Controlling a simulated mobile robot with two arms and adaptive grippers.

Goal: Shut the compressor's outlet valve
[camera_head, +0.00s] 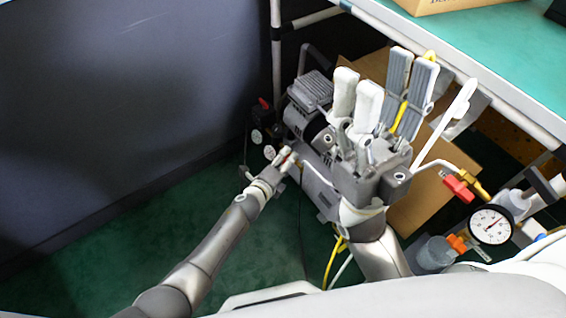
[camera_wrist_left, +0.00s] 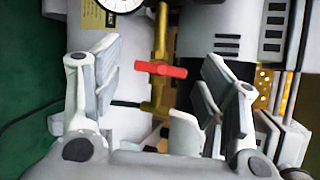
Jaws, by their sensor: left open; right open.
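The compressor (camera_head: 318,182) is a grey machine on the green floor, partly hidden behind my right gripper. In the left wrist view a red valve handle (camera_wrist_left: 161,69) sits on an upright brass pipe (camera_wrist_left: 160,35) and lies crosswise to it, slightly tilted. My left gripper (camera_head: 282,160) is at the compressor's left side. In its wrist view the fingers are open, one on each side of the red handle, with gaps on both sides. My right gripper (camera_head: 380,85) is raised, open and empty, with its fingers pointing up.
A second red handle (camera_head: 458,188) is on brass fittings near a pressure gauge (camera_head: 491,224) at right. A green-topped table (camera_head: 470,45) overhangs at upper right. A dark panel (camera_head: 130,90) stands at left. Cardboard (camera_head: 425,200) is behind the compressor. Green floor at lower left is clear.

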